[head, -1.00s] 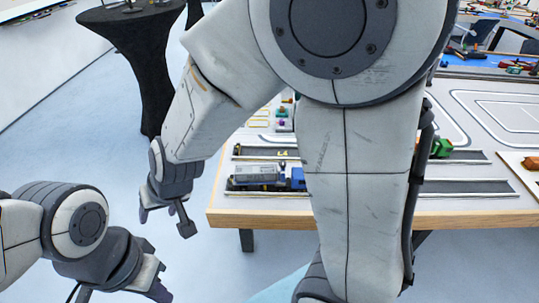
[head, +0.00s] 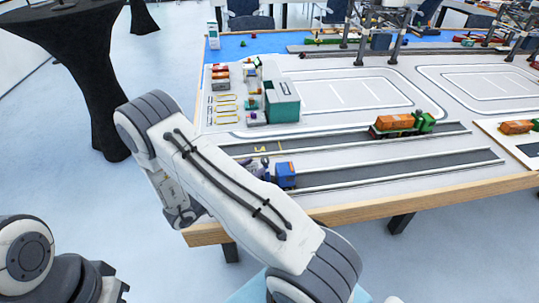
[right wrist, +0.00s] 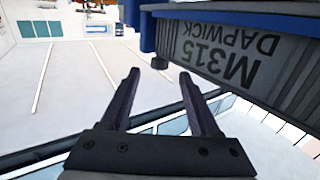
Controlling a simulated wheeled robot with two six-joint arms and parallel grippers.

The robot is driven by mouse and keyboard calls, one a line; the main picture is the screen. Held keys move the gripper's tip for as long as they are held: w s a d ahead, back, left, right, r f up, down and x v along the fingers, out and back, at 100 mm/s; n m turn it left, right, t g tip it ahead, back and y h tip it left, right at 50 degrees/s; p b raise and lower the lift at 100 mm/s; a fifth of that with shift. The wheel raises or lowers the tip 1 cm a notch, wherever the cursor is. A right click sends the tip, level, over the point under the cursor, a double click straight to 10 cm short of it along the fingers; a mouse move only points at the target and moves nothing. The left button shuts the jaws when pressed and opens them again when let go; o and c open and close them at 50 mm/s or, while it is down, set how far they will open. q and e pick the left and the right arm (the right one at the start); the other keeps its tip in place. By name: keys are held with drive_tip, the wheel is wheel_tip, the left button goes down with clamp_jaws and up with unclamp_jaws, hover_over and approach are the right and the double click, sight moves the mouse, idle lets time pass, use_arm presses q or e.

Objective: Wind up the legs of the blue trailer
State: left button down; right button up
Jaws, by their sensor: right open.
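The blue trailer's grey container (right wrist: 235,62) fills the upper right of the right wrist view, with upside-down "M315 DAPWICK" lettering. A blue edge (right wrist: 262,14) runs along it, and a short blue post (right wrist: 147,32) stands at its left end. In the head view a blue vehicle (head: 285,175) shows on a lane; my right arm hides most of the trailer. My right gripper (right wrist: 160,76) is open and empty, its fingertips close to the post; whether they touch cannot be told. In the head view it (head: 260,168) is mostly hidden. My left gripper (head: 113,279) is open and empty, off the table.
An orange-loaded green truck (head: 400,125) stands on the lane behind. A teal box (head: 282,102) and small coloured pieces are at the table's left. Gantry cranes (head: 390,25) stand at the back. A black draped table (head: 80,60) is at left.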

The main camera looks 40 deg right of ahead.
sight(268, 158)
drive_tip(key=d+p, duration=0.1)
drive_tip(key=d, duration=0.7)
drive_tip(key=shift+d, duration=0.4)
clamp_jaws()
